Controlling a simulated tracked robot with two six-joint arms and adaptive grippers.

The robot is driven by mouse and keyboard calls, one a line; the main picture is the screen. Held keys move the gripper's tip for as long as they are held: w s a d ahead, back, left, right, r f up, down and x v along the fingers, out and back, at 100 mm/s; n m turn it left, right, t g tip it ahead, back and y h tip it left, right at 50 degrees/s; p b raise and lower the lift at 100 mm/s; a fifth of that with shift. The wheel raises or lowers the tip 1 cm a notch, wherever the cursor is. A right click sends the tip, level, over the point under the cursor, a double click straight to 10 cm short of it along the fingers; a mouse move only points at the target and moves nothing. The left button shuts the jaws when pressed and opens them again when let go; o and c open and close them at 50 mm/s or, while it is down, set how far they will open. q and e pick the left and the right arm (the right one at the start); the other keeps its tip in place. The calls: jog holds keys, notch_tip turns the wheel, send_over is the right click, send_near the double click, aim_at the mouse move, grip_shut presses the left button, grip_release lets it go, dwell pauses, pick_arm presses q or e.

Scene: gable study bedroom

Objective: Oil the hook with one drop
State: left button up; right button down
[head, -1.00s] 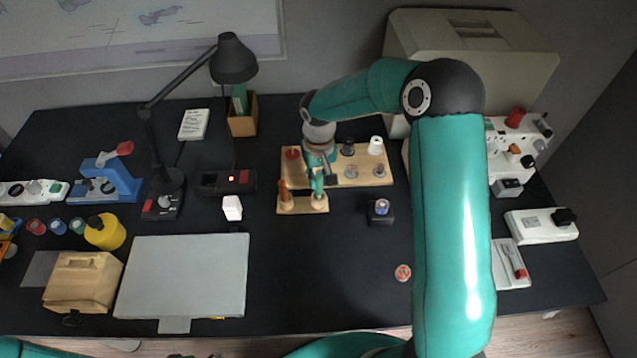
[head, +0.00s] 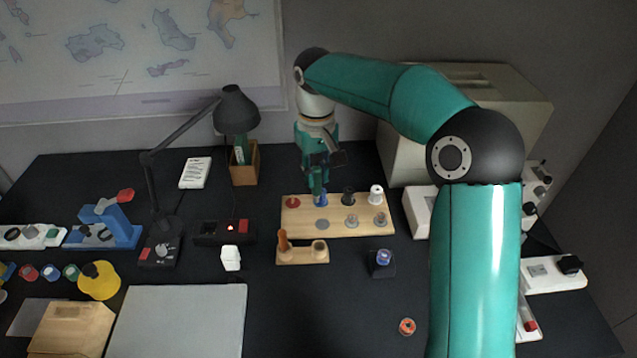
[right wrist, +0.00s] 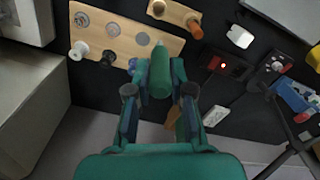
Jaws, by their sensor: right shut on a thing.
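My right gripper (head: 318,186) is over the back of the wooden peg board. In the right wrist view, its fingers (right wrist: 160,92) are shut on a green cylinder with a pale pointed tip, which looks like the oiler (right wrist: 160,70). The tip points away from the palm. The small wooden stand (head: 291,258) in front of the board has a brown-handled tool (head: 283,241) at its left and an empty round hole at its right. I cannot make out the hook for certain. My left gripper is not in view.
The peg board (head: 300,229) carries red (head: 292,203), black (head: 348,196) and white (head: 376,194) pieces and grey discs. A desk lamp (head: 236,110) and a wooden box (head: 72,330) stand to the left. A grey mat (head: 178,320) lies in front.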

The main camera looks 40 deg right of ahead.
jog(key=s+d+f+n+p, duration=0.15)
jog(key=d+f, duration=0.25)
jog(key=d, duration=0.4)
jog(key=s+d+f+n+p, duration=0.1)
jog(key=s+d+f+n, duration=0.1)
jog(key=d+f, duration=0.35)
jog(key=s+d+f+m+p, duration=0.25)
jog(key=s+d+m, duration=0.25)
jog(key=s+d, duration=1.1)
jog(key=shift+s+a+f+b, duration=0.1)
jog(key=shift+a+f+b, duration=0.05)
jog(key=shift+f+b, duration=1.2)
jog(key=shift+s+a+f+b, duration=0.15)
jog(key=shift+f+b, duration=0.8)
jog(key=shift+f, duration=0.8)
jog(key=shift+w, duration=0.1)
jog(key=shift+f+b, duration=0.4)
jog(key=shift+f, duration=0.1)
jog(key=shift+r, duration=0.1)
notch_tip(320, 180, up, 7)
jog(key=p, duration=0.4)
jog(key=shift+p, duration=0.3)
